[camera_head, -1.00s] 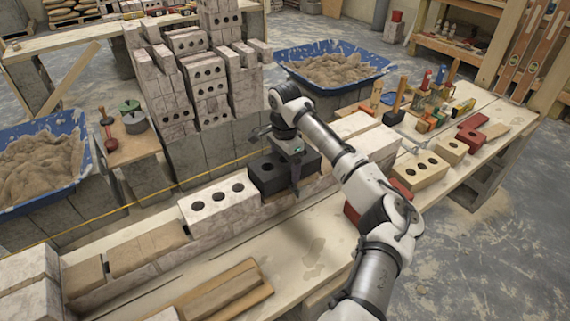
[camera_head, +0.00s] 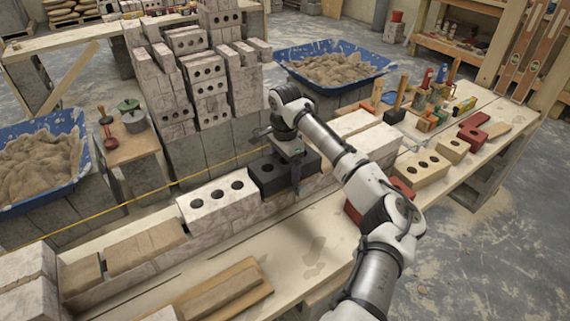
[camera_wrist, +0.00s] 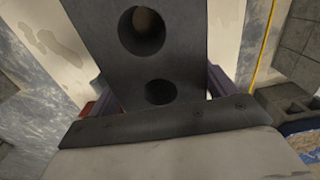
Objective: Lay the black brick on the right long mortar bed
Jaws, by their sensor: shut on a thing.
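The black brick (camera_head: 266,180) is in the wall row, just right of the white three-hole brick (camera_head: 222,208). My gripper (camera_head: 290,166) is shut across it from above. In the wrist view the black brick (camera_wrist: 112,62) runs away from the jaws, with two round holes showing. The right long mortar bed is hidden beneath or behind the brick and my arm. I cannot tell whether the brick's underside touches it. A tan mortar strip (camera_head: 145,247) lies in the open row to the left of the white brick.
A yellow string line (camera_head: 112,207) runs behind the row. Blue mortar tubs (camera_head: 376,72) stand beyond the wall at left and back right. Tan (camera_head: 420,172) and red bricks and tools lie on the plank at right. A brick stack stands behind.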

